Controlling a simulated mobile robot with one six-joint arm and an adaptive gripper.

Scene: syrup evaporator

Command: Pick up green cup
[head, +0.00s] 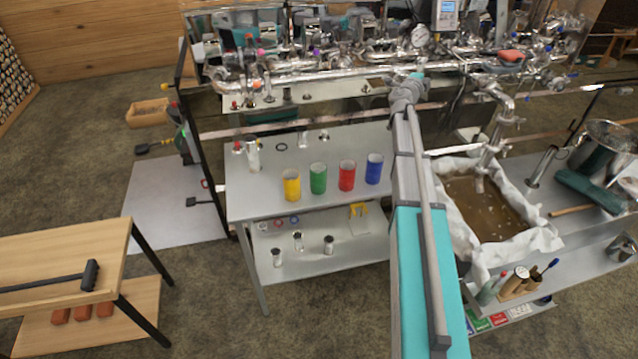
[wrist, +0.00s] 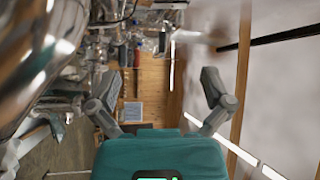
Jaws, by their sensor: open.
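The green cup (head: 318,178) stands upright on the metal table (head: 262,207), between the yellow cup (head: 291,185) and the red cup (head: 347,175). A blue cup (head: 374,168) stands at the right end of the row. My gripper (head: 408,92) is at the end of my raised arm, to the right of and beyond the cups in the head view, near the pipework. In the wrist view my gripper (wrist: 163,100) has its two fingers spread wide with nothing between them. No cup shows in the wrist view.
Steel pipes with a gauge (head: 420,36) run behind the table. A cloth-lined basin of brown liquid (head: 487,208) is at the right. The table's front left is clear. A wooden table (head: 60,250) stands at lower left.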

